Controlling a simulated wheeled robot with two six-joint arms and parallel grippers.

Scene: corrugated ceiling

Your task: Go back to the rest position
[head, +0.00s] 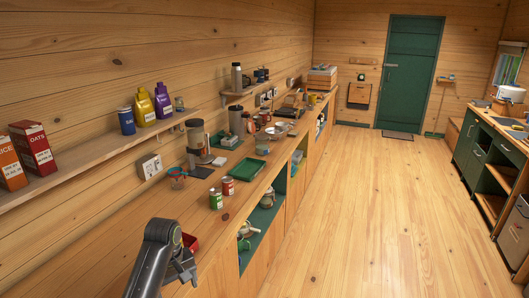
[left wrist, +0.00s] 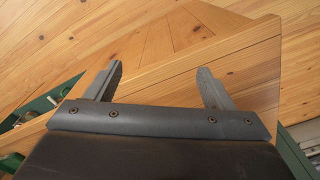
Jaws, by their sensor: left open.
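My left gripper (head: 182,272) is at the bottom of the head view, near the front edge of the long wooden counter (head: 112,245). In the left wrist view, its two fingers (left wrist: 160,88) stand wide apart with nothing between them. Wooden surfaces show beyond the fingers. A red object (head: 190,243) is partly hidden behind my left arm in the head view. My right gripper is in neither view.
Red and green cans (head: 216,199) and a green tray (head: 246,168) stand on the counter. A wall shelf (head: 90,162) holds boxes and bottles. Open green compartments (head: 262,216) lie under the counter. The floor (head: 370,220) is clear towards the green door (head: 409,72).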

